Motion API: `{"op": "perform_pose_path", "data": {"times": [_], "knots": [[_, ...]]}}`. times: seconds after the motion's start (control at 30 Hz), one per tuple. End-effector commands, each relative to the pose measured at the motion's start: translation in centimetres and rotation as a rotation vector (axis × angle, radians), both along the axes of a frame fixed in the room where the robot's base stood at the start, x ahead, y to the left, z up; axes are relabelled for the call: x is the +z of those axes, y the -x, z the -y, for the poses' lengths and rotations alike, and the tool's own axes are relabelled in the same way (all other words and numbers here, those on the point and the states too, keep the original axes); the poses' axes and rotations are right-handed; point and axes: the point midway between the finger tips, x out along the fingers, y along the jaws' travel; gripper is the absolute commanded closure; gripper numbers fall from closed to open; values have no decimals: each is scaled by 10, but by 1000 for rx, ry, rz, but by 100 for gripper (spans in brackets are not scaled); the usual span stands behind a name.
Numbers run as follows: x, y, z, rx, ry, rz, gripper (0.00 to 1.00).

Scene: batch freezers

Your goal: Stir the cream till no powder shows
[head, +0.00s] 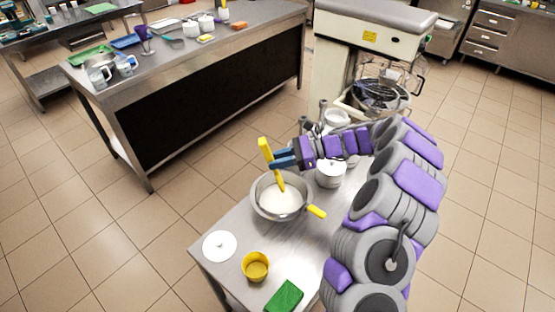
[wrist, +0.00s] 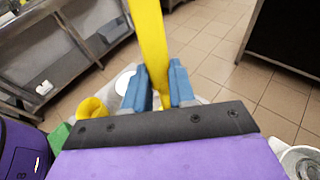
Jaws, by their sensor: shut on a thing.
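A steel pot (head: 259,206) with a yellow handle (head: 316,212) stands on a small steel table. White cream (head: 284,203) lies in it; I cannot make out any powder at this size. My gripper (head: 284,160) is above the pot, its blue fingers shut on a yellow stirring tool (head: 266,152). The tool is tilted, and its lower end reaches into the pot at the cream. In the wrist view the yellow tool (wrist: 152,45) stands between the blue fingers (wrist: 158,88). The pot's inside is not visible there.
On the small table (head: 232,262) are a white lid (head: 219,246), a yellow cup (head: 256,267) and a green cloth (head: 285,297) in front. A lidded white pot (head: 331,174) stands close behind the steel pot. A large mixer (head: 372,60) is behind. Tiled floor is free at left.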

Motion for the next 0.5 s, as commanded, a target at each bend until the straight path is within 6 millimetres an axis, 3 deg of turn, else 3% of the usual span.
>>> {"op": "perform_pose_path", "data": {"times": [0.23,0.5], "knots": [[5,0,0,0,0,0,100],[26,0,0,0,0,1,100]]}}
